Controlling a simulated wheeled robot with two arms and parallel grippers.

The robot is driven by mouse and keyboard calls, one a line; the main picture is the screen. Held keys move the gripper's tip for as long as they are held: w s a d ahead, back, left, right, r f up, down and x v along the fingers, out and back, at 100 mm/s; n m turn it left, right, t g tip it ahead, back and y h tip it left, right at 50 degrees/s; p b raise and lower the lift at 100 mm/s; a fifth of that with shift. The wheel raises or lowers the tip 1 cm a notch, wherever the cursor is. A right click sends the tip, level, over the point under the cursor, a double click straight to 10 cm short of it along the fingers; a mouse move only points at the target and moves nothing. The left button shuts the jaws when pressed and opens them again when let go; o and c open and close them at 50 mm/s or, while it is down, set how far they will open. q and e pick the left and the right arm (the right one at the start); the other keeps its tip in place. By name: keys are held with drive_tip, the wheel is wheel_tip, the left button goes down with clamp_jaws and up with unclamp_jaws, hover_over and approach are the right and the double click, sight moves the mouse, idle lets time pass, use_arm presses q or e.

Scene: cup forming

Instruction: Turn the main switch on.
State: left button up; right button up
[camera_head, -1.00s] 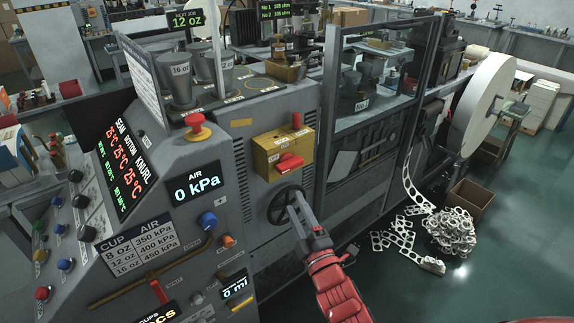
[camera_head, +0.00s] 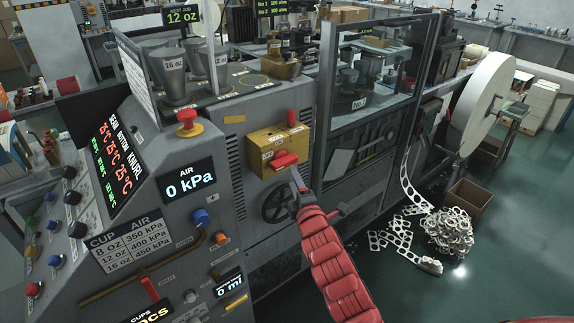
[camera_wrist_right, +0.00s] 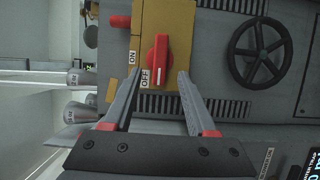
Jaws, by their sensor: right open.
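The main switch is a red rotary handle (camera_head: 284,160) on the front of a yellow box (camera_head: 262,143). In the right wrist view the red handle (camera_wrist_right: 162,55) stands upright in the picture, its white-marked end beside the OFF label (camera_wrist_right: 146,77). The ON label (camera_wrist_right: 132,57) is farther along the box. My right gripper (camera_wrist_right: 160,76) is open, with its fingertips on either side of the handle's lower end; I cannot tell whether they touch it. In the head view this gripper (camera_head: 297,180) is just below the switch. My left gripper is not in view.
A black handwheel (camera_head: 278,203) is below the box, partly behind my right arm. A red mushroom button (camera_head: 187,118) is up left on the machine. A glass-sided enclosure (camera_head: 365,90) stands to the right. Scrap strips (camera_head: 450,232) lie on the floor.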

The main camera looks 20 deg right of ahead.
sight(287, 165)
drive_tip(key=w+p, duration=0.1)
drive_tip(key=w, duration=0.6)
drive_tip(key=shift+w+d, duration=0.15)
drive_tip(key=shift+w, duration=0.1)
clamp_jaws()
